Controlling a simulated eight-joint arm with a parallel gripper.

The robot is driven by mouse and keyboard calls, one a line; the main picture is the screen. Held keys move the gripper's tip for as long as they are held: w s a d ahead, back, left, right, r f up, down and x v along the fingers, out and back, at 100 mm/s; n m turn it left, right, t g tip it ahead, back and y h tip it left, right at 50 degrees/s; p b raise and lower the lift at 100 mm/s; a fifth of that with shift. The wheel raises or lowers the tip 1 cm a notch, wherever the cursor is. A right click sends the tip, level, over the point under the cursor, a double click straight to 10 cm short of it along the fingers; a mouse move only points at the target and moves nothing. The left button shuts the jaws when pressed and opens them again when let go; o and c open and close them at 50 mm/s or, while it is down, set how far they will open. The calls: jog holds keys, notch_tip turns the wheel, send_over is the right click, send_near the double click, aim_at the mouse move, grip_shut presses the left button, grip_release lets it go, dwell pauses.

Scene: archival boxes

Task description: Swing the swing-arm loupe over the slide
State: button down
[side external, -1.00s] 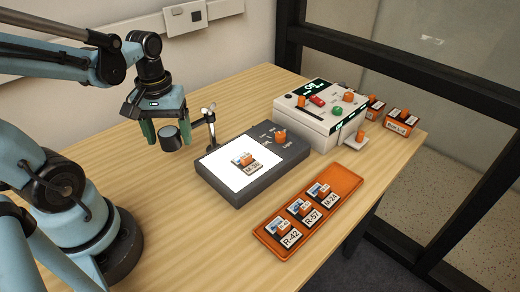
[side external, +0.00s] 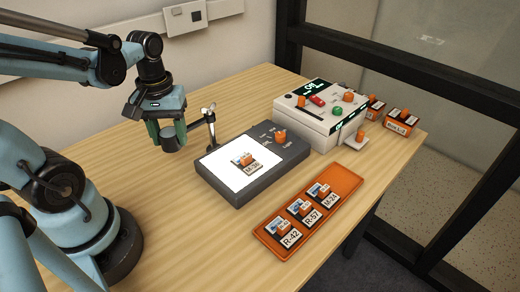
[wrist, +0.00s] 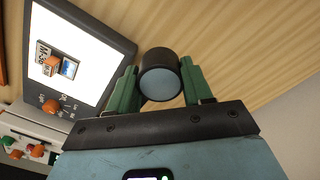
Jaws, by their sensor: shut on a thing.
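The swing-arm loupe (side external: 170,142) is a dark short cylinder on a thin arm from a post (side external: 209,122) at the light box's left rear corner. It hangs beside the light box, not over the slide. My gripper (side external: 167,135) is shut on it, with green fingers on either side. In the wrist view the loupe's pale round lens (wrist: 160,84) sits between the fingers. The slide (side external: 245,162), with an orange tab and a label starting with M, lies on the lit white panel of the light box (side external: 238,196). It also shows in the wrist view (wrist: 68,68).
A white device (side external: 318,125) with coloured knobs stands behind the light box. An orange tray (side external: 348,183) with several labelled slides lies in front. Small orange boxes (side external: 403,122) stand at the far right. The table (side external: 165,215) is bare at front left.

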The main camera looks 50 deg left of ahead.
jog(key=w+d+n, duration=0.1)
jog(key=d+n, duration=0.1)
jog(key=w+d+n, duration=0.1)
jog(key=d+n, duration=0.1)
jog(key=n, duration=0.1)
jog(key=d+n, duration=0.2)
jog(key=d, duration=0.1)
jog(key=shift+w+n, duration=0.4)
jog(key=w+d+n, duration=0.2)
jog(key=n, duration=0.1)
jog(key=w+d+n, duration=0.1)
jog(key=w+n, duration=0.1)
jog(key=shift+w, duration=0.1)
jog(key=w+n, duration=0.2)
jog(key=shift+d+n, duration=0.3)
jog(key=shift+w+n, duration=1)
jog(key=shift+n, duration=0.1)
jog(key=shift+c, duration=2.3)
grip_release()
